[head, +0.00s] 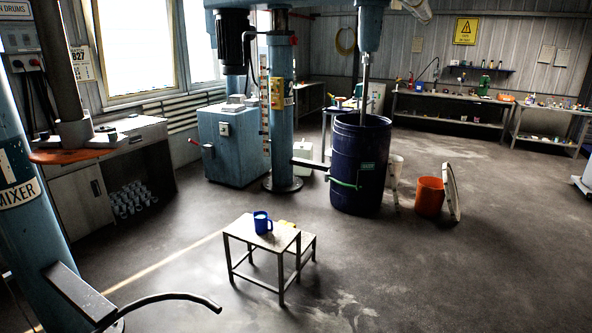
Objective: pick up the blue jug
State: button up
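The blue jug (261,223) stands upright on the top of a small low metal step table (239,231) in the middle of the floor. Its handle points to the right. My gripper is not in the head view, and nothing touches the jug.
A large dark blue drum (345,175) stands under the disperser column (281,110). An orange bucket (429,197) stands further right. A curved metal arm (165,299) juts in at lower left. The floor around the table is clear.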

aim_at(264, 224)
jog(key=i+l+u, duration=0.15)
jog(key=i, duration=0.3)
jog(key=i+l+u, duration=0.1)
jog(key=i, duration=0.35)
jog(key=i+l+u, duration=0.15)
jog(key=i, duration=0.3)
jog(key=i+l+u, duration=0.15)
jog(key=i, duration=0.25)
jog(key=i+l+u, duration=0.25)
jog(key=u, duration=0.15)
jog(key=i+l+u, duration=0.25)
jog(key=u, duration=0.15)
jog(key=i+l+u, duration=0.15)
jog(key=l+u, duration=0.25)
jog(key=i+l+u, duration=0.1)
jog(key=l+u, duration=1.5)
jog(key=l, duration=0.25)
jog(key=k+l+u, duration=0.15)
jog(key=l+u, duration=0.15)
jog(key=l, duration=0.3)
